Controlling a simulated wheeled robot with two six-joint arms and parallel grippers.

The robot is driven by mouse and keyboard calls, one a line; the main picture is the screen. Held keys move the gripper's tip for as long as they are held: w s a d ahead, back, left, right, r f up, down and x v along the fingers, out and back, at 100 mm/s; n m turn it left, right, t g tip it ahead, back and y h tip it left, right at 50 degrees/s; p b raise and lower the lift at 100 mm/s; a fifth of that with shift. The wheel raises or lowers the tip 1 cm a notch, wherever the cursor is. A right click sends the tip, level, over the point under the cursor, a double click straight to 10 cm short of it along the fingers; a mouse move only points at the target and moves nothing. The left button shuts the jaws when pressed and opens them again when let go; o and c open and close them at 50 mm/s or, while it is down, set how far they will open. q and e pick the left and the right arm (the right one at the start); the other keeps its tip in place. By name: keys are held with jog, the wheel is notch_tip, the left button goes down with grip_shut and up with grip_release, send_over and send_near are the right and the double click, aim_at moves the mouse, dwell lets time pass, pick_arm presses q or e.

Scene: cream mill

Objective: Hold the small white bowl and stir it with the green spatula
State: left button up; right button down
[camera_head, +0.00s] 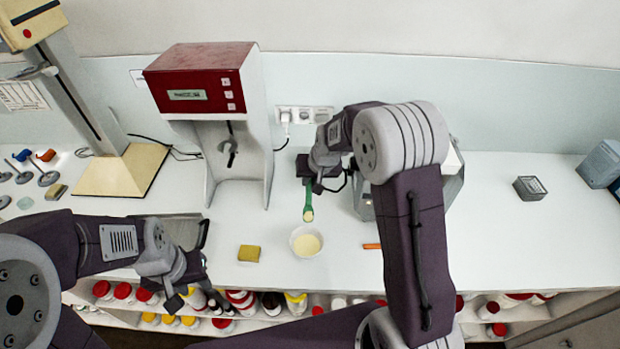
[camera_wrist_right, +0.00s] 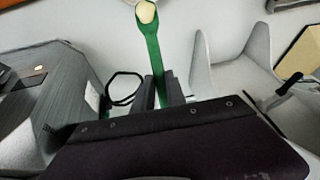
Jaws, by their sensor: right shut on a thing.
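The small white bowl (camera_head: 306,242) stands upright on the white counter and holds pale yellow cream. The green spatula (camera_head: 308,203) is in my right gripper (camera_head: 318,183), which is shut on its handle. Its cream-coated tip points towards the bowl, apart from it in the head view. The spatula also shows in the right wrist view (camera_wrist_right: 152,45), with a sliver of the bowl's rim at the top edge. My left gripper (camera_head: 190,290) is empty at the counter's front edge, left of the bowl. Its fingers are too dark and small to judge their gap.
A yellow sponge (camera_head: 249,253) lies left of the bowl. A red-topped machine (camera_head: 205,85) stands behind it. A grey faceted container (camera_head: 364,200) is partly hidden by my right arm. Shelves of bottles (camera_head: 240,300) lie below the counter. The right counter is mostly clear.

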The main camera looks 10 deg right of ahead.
aim_at(311, 185)
jog(key=b+x, duration=0.1)
jog(key=x, duration=0.1)
jog(key=b+x, duration=0.2)
jog(key=shift+s+f, duration=0.25)
jog(key=shift+s, duration=0.15)
jog(key=shift+s+f, duration=0.1)
jog(key=shift+f, duration=0.1)
jog(key=shift+s+d, duration=0.1)
jog(key=shift+s, duration=0.05)
jog(key=shift+f, duration=0.1)
dwell(0.7)
jog(key=shift+w, duration=0.4)
